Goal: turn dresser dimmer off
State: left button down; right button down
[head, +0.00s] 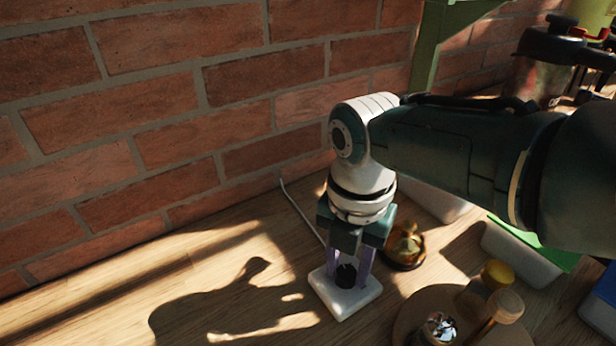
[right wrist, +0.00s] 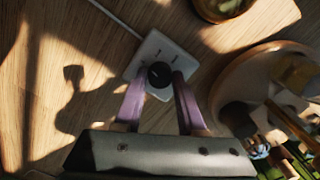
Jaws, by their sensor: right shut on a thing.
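The dimmer (head: 342,300) is a white rounded square box with a black round knob (head: 346,275) on top, lying on the wooden table near the brick wall. It also shows in the right wrist view, with the white box (right wrist: 148,50) and the black knob (right wrist: 159,74). My right gripper (head: 352,272) points straight down over it. Its two purple fingers stand on either side of the knob and are shut on it; the fingertips also show in the right wrist view (right wrist: 159,80). My left gripper is not in view.
A white cable (head: 303,213) runs from the dimmer toward the wall. A brass object (head: 405,248) stands close on the right. A round wooden board (head: 415,309) with several items is at the front right. Pale containers (head: 520,255) stand further right. The table left of the dimmer is clear.

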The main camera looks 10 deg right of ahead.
aim_at(347, 272)
jog(key=shift+n, duration=1.5)
jog(key=c, duration=0.5)
grip_release()
notch_tip(347, 272, up, 10)
jog(key=p, duration=0.5)
jog(key=shift+f, duration=0.1)
